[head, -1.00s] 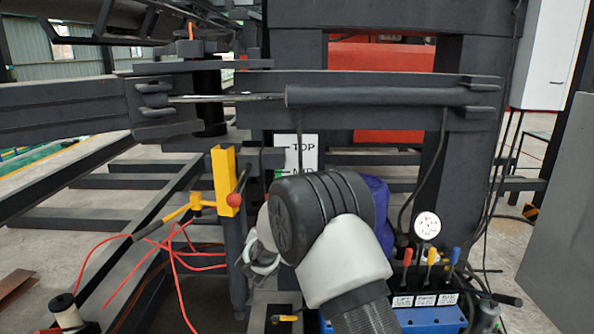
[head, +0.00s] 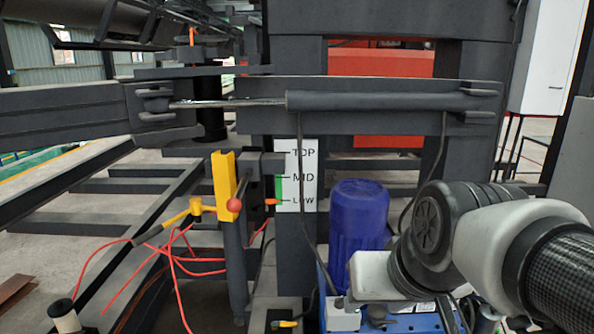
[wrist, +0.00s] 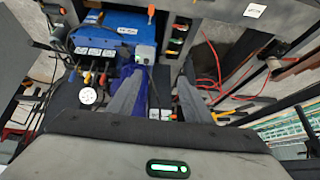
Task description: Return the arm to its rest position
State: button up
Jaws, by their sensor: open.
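My arm (head: 480,245) reaches in from the right edge of the head view, bent low in front of the blue power unit. My gripper (wrist: 157,92) shows in the wrist view with its two grey fingers spread apart and nothing between them. In the head view I cannot make out its fingers. In the wrist view the fingers point toward the blue motor and the unit, which appears upside down.
The blue motor (head: 358,225) stands beside a TOP/MID/LOW scale (head: 300,172). A yellow bracket (head: 224,185) with a red-knobbed lever and loose red cables is left. Coloured levers (wrist: 88,75) and a gauge (wrist: 88,96) sit near my gripper. A white cabinet (head: 538,60) is upper right.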

jog(key=s+d+f+g, duration=0.1)
jog(key=s+d+f, duration=0.15)
jog(key=s, duration=0.35)
notch_tip(320, 180, up, 26)
jog(key=p, duration=2.5)
jog(key=shift+w+h, duration=0.3)
jog(key=shift+h, duration=0.1)
